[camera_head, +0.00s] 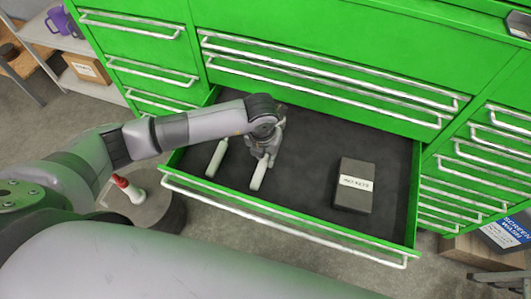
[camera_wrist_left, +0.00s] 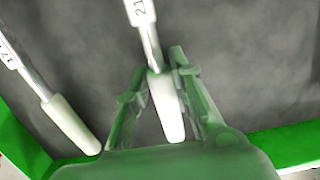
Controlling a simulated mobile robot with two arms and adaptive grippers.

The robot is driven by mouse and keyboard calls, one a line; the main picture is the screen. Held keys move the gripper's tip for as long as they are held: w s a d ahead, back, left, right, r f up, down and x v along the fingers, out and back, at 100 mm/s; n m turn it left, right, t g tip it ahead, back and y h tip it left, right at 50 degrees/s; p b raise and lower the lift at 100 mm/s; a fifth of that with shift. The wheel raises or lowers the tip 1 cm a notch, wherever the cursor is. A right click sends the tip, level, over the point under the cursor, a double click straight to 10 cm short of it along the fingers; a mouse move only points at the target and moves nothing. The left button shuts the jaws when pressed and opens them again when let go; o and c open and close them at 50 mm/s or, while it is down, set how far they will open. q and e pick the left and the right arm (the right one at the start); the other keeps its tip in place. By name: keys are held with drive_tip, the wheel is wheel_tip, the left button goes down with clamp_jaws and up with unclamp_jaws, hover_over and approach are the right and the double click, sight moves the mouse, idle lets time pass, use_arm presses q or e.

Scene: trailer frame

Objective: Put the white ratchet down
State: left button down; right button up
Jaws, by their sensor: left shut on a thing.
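The white ratchet (camera_head: 258,177) is in the open green drawer, toward its front left, with its white handle pointing to the drawer front. My left gripper (camera_head: 266,158) reaches down into the drawer and is shut on this ratchet. In the left wrist view the ratchet's white handle (camera_wrist_left: 166,108) lies between my left gripper's fingers (camera_wrist_left: 160,75), and its metal shaft leads up to a white numbered part. Whether the ratchet touches the drawer floor I cannot tell. My right gripper is not in view.
A second white-handled tool (camera_head: 217,158) lies left of the ratchet; it also shows in the left wrist view (camera_wrist_left: 70,124). A dark labelled box (camera_head: 354,185) sits at the drawer's right. Dark drawer floor between is bare. The drawer front (camera_head: 290,222) has a long handle. A red-tipped white bottle (camera_head: 131,190) stands outside, left.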

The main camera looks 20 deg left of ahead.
use_arm(q)
drive_tip(key=c, duration=1.4)
unclamp_jaws()
drive_tip(key=r, duration=0.4)
drive_tip(key=s+r, duration=0.1)
drive_tip(key=r, duration=0.7)
drive_tip(key=shift+s+a+b, duration=0.15)
drive_tip(key=shift+s+b, duration=0.05)
drive_tip(key=shift+b, duration=0.2)
